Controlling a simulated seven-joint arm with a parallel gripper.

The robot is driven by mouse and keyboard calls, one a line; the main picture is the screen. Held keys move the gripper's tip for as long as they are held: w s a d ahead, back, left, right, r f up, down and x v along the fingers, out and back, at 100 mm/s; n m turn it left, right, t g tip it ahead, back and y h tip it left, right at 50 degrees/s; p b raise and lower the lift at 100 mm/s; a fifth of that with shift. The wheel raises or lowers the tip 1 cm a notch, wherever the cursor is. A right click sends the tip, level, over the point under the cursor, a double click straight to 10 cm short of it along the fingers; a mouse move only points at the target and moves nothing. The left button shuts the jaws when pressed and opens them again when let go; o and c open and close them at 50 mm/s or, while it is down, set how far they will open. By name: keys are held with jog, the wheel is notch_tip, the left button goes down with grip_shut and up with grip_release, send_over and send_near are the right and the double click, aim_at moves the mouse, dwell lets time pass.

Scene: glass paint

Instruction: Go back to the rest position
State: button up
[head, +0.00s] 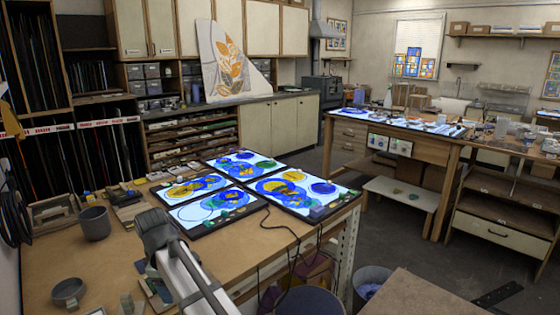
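A part of what seems to be my arm, a pale grey link with a dark joint, rises from the bottom edge over the left workbench (258,243). I cannot make out my gripper or its fingers, so its hold is hidden.
A grey pot (94,223) and a small grey bowl (68,292) stand on the bench left of the arm. Small tools and glass pieces lie near it. A bucket (372,281) stands on the floor right of the bench. A second lit worktable (432,148) stands farther back.

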jog(key=s+d+f+m+g+h, duration=0.1)
jog(key=s+d+f+m, duration=0.15)
jog(key=d+f, duration=0.8)
jog(key=s+d+f+m+g, duration=0.1)
jog(key=d+f+m, duration=0.2)
jog(key=d+f, duration=0.8)
jog(key=s+d+f+m+g+h, duration=0.1)
jog(key=d+f+m, duration=0.2)
jog(key=d+f, duration=0.75)
jog(key=s+d+f+m+g, duration=0.1)
jog(key=s+d+f+m, duration=0.1)
jog(key=s+d+f, duration=0.4)
jog(key=s+d+f+m+g, duration=0.1)
jog(key=s+d+f+m, duration=0.2)
jog(key=s+f, duration=0.4)
jog(key=s+d+f+m+g+y, duration=0.1)
jog(key=s+d+f+m, duration=0.1)
jog(key=s, duration=0.5)
jog(key=s+d+f+m+g+y, duration=0.1)
jog(key=s+d+f+m, duration=0.1)
jog(key=s+d+f, duration=0.2)
jog(key=s+f, duration=0.2)
jog(key=s, duration=0.2)
jog(key=shift+f+g, duration=0.15)
jog(key=shift+g, duration=0.25)
jog(key=shift+c, duration=0.2)
